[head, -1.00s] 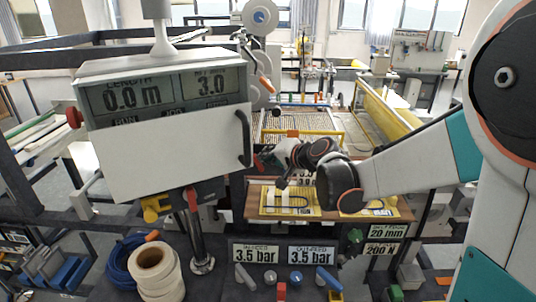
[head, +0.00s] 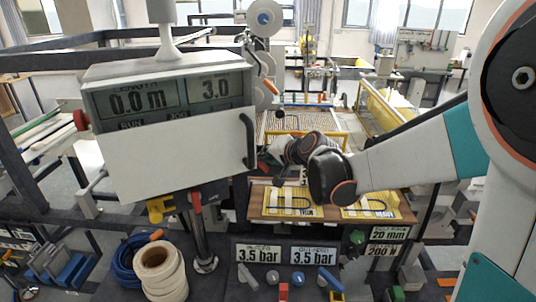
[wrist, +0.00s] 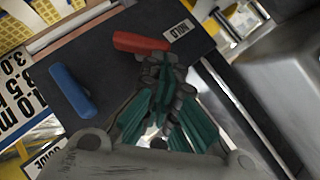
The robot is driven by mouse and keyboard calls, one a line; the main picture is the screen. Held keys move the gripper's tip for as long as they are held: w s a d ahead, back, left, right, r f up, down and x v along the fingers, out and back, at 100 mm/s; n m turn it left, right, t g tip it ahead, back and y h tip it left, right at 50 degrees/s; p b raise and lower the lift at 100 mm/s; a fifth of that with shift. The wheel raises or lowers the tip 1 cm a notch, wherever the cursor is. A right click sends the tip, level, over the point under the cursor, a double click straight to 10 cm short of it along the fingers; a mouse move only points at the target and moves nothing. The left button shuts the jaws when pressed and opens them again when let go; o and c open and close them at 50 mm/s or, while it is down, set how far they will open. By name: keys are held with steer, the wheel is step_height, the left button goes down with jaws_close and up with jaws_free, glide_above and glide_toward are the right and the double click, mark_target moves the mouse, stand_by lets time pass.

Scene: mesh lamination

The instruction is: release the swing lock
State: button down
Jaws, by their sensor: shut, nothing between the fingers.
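In the wrist view a red handle (wrist: 141,43) lies on a dark panel (wrist: 120,75), beside a small white label (wrist: 178,30). A blue handle (wrist: 72,90) is on the same panel to the left. I cannot tell from the labels which one is the swing lock. My gripper (wrist: 165,72), with green finger pads, is shut and empty. Its tips appear just below the red handle's right end; whether they touch it is unclear. In the head view my gripper (head: 268,168) is beside the right edge of the display box, its tips hard to make out.
The grey display box (head: 165,95) with its white front panel (head: 175,155) stands close on the left. A wooden board with yellow fixtures (head: 290,201) lies below my gripper. Pressure labels and several small levers line the front. A pale metal surface (wrist: 285,70) is at right in the wrist view.

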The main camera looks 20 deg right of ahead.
steer(key=shift+w+a, duration=0.25)
steer(key=shift+a, duration=0.4)
steer(key=shift+w+a, duration=0.2)
steer(key=shift+a, duration=0.45)
steer(key=shift+r, duration=0.15)
stand_by(1.2)
steer(key=s+d+r+p, duration=0.2)
steer(key=s+r+p, duration=0.2)
steer(key=s+r, duration=0.4)
step_height(320, 180, up, 2)
steer(key=shift+s, duration=0.15)
stand_by(0.4)
